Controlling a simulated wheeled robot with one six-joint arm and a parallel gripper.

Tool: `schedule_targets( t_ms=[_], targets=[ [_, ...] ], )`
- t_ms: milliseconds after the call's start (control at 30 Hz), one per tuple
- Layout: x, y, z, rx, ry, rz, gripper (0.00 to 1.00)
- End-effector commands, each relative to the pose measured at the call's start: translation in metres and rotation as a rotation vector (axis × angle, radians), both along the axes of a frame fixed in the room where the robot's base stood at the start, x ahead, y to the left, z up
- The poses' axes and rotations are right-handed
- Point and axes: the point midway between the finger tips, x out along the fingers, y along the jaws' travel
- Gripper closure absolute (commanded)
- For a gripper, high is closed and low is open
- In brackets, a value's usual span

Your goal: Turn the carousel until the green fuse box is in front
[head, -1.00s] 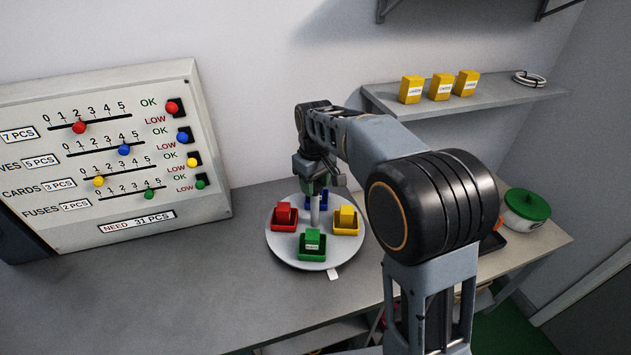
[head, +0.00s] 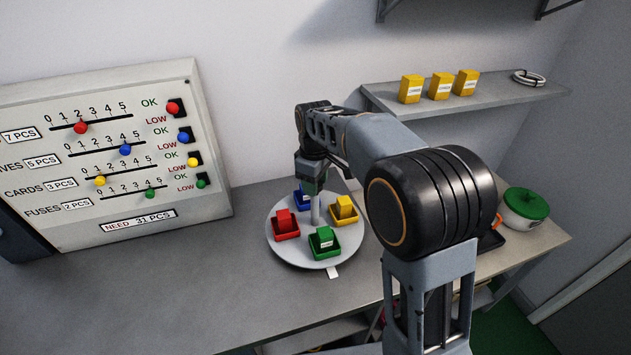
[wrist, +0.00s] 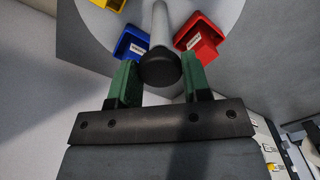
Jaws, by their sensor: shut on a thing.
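The round grey carousel (head: 290,254) stands on the bench and carries coloured trays with boxes around a central post (head: 315,212). The green fuse box (head: 325,236) sits in its green tray at the front, slightly right of the post and near a white tab (head: 333,272) at the carousel's front edge. The red box (head: 284,219) is at left, the yellow box (head: 344,206) at right, the blue tray (head: 301,199) at the back. My gripper (head: 312,190) points down over the post. In the wrist view its green fingers (wrist: 160,80) are shut on the black-capped post (wrist: 160,68).
A panel with sliders (head: 110,160) stands at left. A shelf (head: 440,105) with yellow boxes (head: 440,87) is on the wall at right. A white pot with a green lid (head: 526,206) is at the bench's right end. The bench left of the carousel is clear.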

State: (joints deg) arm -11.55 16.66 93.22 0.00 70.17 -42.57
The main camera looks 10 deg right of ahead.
Motion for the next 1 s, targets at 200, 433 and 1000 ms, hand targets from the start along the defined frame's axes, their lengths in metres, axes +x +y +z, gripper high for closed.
schedule_targets(
  t_ms=[200, 433, 1000],
  targets=[
    [0.0011, 0.0005, 0.0017, 0.003, -0.007, 0.015, 0.99],
    [0.0012, 0.0006, 0.0018, 0.003, -0.007, 0.017, 0.99],
    [0.0004, 0.0001, 0.0006, 0.001, -0.002, 0.015, 0.3]
  ],
)
